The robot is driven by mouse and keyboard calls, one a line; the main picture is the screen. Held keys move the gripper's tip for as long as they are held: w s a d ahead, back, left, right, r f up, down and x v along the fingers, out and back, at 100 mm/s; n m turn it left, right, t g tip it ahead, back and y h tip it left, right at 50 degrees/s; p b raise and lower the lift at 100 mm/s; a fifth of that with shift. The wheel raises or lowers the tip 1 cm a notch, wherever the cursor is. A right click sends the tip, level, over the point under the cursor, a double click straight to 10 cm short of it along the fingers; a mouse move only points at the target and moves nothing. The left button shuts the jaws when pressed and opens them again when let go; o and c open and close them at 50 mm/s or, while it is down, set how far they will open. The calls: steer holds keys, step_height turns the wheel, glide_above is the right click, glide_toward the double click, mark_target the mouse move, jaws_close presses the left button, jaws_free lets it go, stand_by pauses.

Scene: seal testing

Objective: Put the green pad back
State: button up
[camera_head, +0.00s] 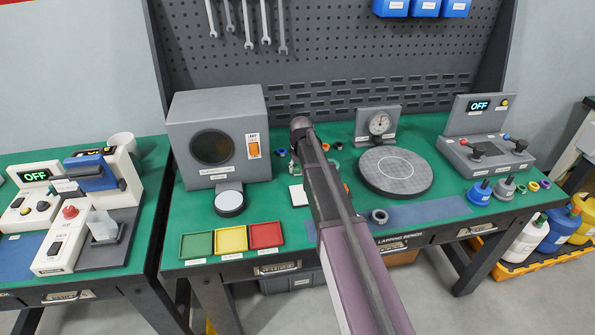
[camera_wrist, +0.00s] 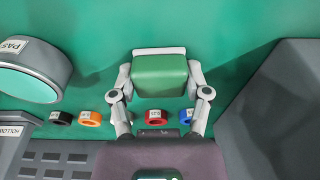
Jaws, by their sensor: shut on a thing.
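In the wrist view, my gripper (camera_wrist: 160,72) is shut on the green pad (camera_wrist: 160,84), a block with rounded edges, with one finger at each side. A white edge (camera_wrist: 158,50) shows just beyond the pad, over the green bench top; I cannot tell whether the pad touches it. In the head view, a white square plate (camera_head: 297,195) lies on the bench, partly covered by my arm. My gripper and the pad are mostly hidden behind the arm there.
A grey box with a dark round window (camera_head: 184,185) stands to the left. Green (camera_head: 196,245), yellow (camera_head: 231,239) and red (camera_head: 266,235) trays line the front edge. A round lapping plate (camera_head: 395,170) is at right. Small coloured rings (camera_wrist: 152,116) lie near my gripper.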

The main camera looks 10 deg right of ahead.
steer(key=shift+f, duration=0.15)
steer(key=o, duration=1)
steer(key=shift+r, duration=0.2)
step_height(320, 180, up, 12)
steer(key=s+p, duration=0.1)
steer(key=p, duration=1.1)
steer(key=shift+s, duration=0.4)
steer(key=shift+f, duration=0.1)
steer(key=s+g, duration=0.1)
steer(key=s, duration=2.6)
steer(key=shift+s+a+g, duration=0.15)
steer(key=shift+a+g, duration=0.1)
steer(key=shift+g, duration=0.15)
steer(key=shift+f, duration=0.1)
